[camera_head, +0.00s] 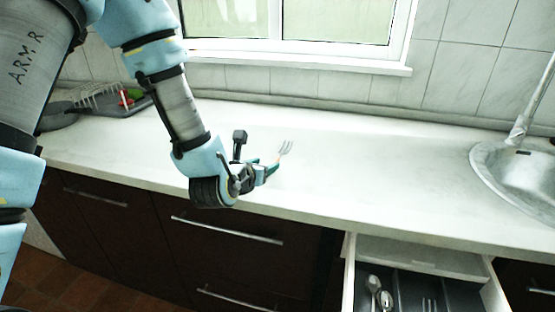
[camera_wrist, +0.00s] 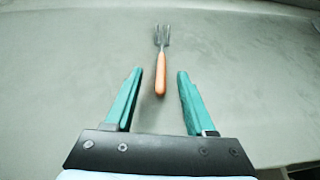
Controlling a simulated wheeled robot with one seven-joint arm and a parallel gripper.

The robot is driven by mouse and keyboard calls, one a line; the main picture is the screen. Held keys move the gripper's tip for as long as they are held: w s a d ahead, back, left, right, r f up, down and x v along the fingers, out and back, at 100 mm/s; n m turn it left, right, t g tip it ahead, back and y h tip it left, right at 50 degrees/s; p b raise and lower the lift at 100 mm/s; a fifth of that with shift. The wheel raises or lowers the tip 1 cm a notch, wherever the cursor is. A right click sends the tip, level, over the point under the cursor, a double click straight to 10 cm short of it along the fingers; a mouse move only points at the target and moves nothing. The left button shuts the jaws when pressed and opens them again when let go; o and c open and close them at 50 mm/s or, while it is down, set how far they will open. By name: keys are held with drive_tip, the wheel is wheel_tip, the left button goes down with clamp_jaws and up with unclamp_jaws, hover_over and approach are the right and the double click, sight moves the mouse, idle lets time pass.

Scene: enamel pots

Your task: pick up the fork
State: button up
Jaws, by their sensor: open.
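The fork (camera_wrist: 161,65) has an orange handle and metal tines. In the wrist view it lies on the pale countertop with its tines pointing away and its handle end near the gap between my fingers. In the head view its tines (camera_head: 286,148) show just beyond my gripper (camera_head: 266,168), and most of its handle is hidden. My gripper also shows in the wrist view (camera_wrist: 156,80), with its two green fingers apart on either side of the handle's line and nothing between them held.
A drawer (camera_head: 420,262) stands open at the lower right, with spoons (camera_head: 374,285) and other cutlery in it. A metal sink (camera_head: 515,172) with a tap is at the right. A dish rack (camera_head: 97,98) stands at the far left.

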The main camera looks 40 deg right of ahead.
sight(279, 157)
drive_tip(key=shift+f+p+x, duration=0.25)
drive_tip(key=shift+p+x, duration=0.55)
drive_tip(key=shift+x, duration=1.5)
drive_tip(key=shift+s, duration=0.15)
clamp_jaws()
